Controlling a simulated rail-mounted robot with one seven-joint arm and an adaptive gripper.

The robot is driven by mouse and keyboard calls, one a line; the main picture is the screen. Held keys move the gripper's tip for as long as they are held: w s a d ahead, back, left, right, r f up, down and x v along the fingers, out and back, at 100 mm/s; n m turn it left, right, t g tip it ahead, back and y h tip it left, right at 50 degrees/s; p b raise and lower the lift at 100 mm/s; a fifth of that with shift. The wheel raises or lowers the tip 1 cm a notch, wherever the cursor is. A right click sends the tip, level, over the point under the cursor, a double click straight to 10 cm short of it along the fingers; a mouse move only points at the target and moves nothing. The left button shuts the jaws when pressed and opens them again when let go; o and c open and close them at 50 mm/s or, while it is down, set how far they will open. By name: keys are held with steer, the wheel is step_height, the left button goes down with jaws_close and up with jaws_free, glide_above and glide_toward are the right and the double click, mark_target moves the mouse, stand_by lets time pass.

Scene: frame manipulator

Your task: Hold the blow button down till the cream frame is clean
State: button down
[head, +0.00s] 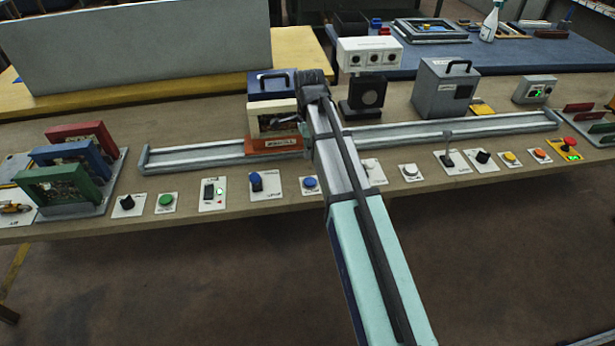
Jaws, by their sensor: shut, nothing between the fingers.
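The cream frame (267,125) stands upright on the rail, left of my arm, with a red-brown labelled block (274,144) at its foot. Its opening shows dark, speckled matter, too small to make out; its right edge is close to my arm. My forearm crosses the picture from the bottom to the dark wrist beside the frame. My gripper is not visible; the arm hides the area below the wrist. I cannot read which button is the blow button. A blue button (309,183) lies left of my arm, and a white button (410,170) lies to its right.
A long grey rail (200,156) runs across the bench. A blue-topped box (271,83) and a dark fan-like unit (366,92) stand behind it. Red, blue and green frames (62,186) stand at left. Several knobs and switches line the front edge, with a red stop button (568,144) at right.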

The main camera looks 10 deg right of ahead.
mark_target(310, 181)
steer(key=shift+w+d+r+m, duration=0.2)
steer(key=shift+w+r+m, duration=0.1)
steer(key=shift+r, duration=0.3)
steer(key=shift+w+d+r+m, duration=0.15)
steer(key=shift+w+r+m, duration=0.1)
steer(key=shift+r, duration=0.35)
steer(key=shift+f, duration=0.1)
step_height(310, 181, down, 14)
steer(key=p, duration=0.3)
